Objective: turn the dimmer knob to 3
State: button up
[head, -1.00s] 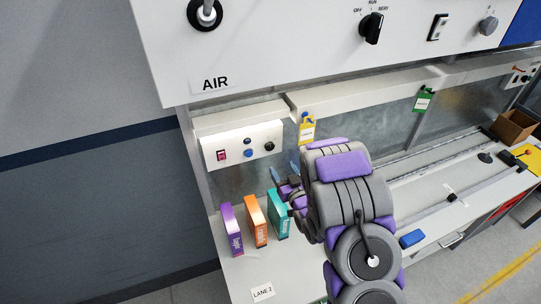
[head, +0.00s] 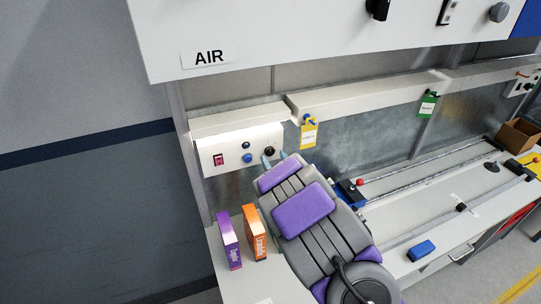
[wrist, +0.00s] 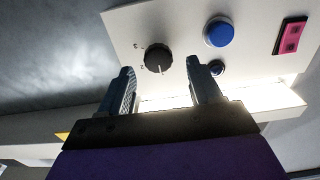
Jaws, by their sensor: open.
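The black dimmer knob (head: 269,151) is at the right end of a small white control panel (head: 215,158). In the wrist view the knob (wrist: 157,57) faces me, with a white pointer mark toward the bottom of the picture and small numerals on its left, too small to read surely. My gripper (head: 275,158) is just in front of the knob. In the wrist view the two fingers of my gripper (wrist: 160,70) are apart, one on each side below the knob, with nothing between them. I cannot tell whether they touch it.
A blue button (wrist: 219,33), a smaller dark blue button (wrist: 217,68) and a red rocker switch (wrist: 290,36) share the panel. Purple (head: 229,238) and orange (head: 254,232) boxes stand on the bench below. A yellow tag (head: 309,133) hangs to the right.

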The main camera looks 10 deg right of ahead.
aim_at(270, 152)
jog(key=shift+w+a, duration=0.15)
jog(key=shift+w, duration=0.75)
jog(key=shift+w+a, duration=0.15)
jog(key=shift+w, duration=0.7)
jog(key=shift+c, duration=0.3)
jog(key=c, duration=1)
